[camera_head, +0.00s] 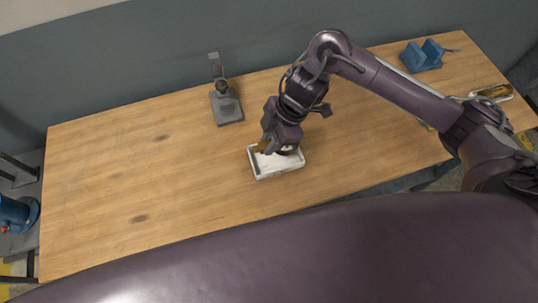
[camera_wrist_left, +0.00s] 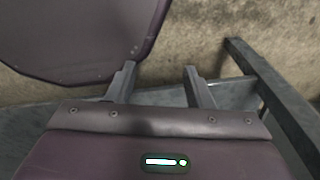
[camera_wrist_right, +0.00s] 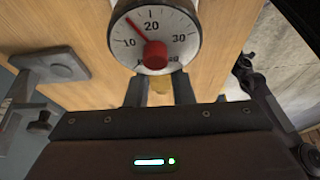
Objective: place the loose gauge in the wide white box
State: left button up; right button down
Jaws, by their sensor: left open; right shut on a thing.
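The wide white box (camera_head: 280,170) stands on the wooden table near its front edge, partly covered by my right gripper (camera_head: 272,147). My right gripper is shut on the gauge (camera_wrist_right: 155,38), a round white dial with a red knob and numbers, in the right wrist view. A brass-coloured part (camera_wrist_right: 160,93) shows between its fingers. In the head view the gripper is over the box; the hand hides most of the gauge, and I cannot tell whether it touches the box. My left gripper (camera_wrist_left: 160,75) is open and empty, away from the table.
A grey stand (camera_head: 226,106) is on the table behind and left of the box. A blue holder (camera_head: 423,57) and a small tray with a brown item (camera_head: 492,93) are at the right. The table's left half is clear. A blue object (camera_head: 14,213) stands off the left edge.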

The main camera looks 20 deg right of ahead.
aim_at(265, 162)
notch_tip(265, 162, down, 4)
jog(key=shift+r, duration=0.25)
notch_tip(265, 162, down, 4)
jog(key=shift+r+b, duration=0.15)
jog(key=shift+b, duration=0.25)
pick_arm(q)
jog(key=shift+a+f, duration=0.35)
jog(key=shift+f, duration=0.3)
jog(key=shift+s+d, duration=0.1)
pick_arm(e)
jog(key=c, duration=1.3)
grip_release()
jog(key=shift+o, duration=0.2)
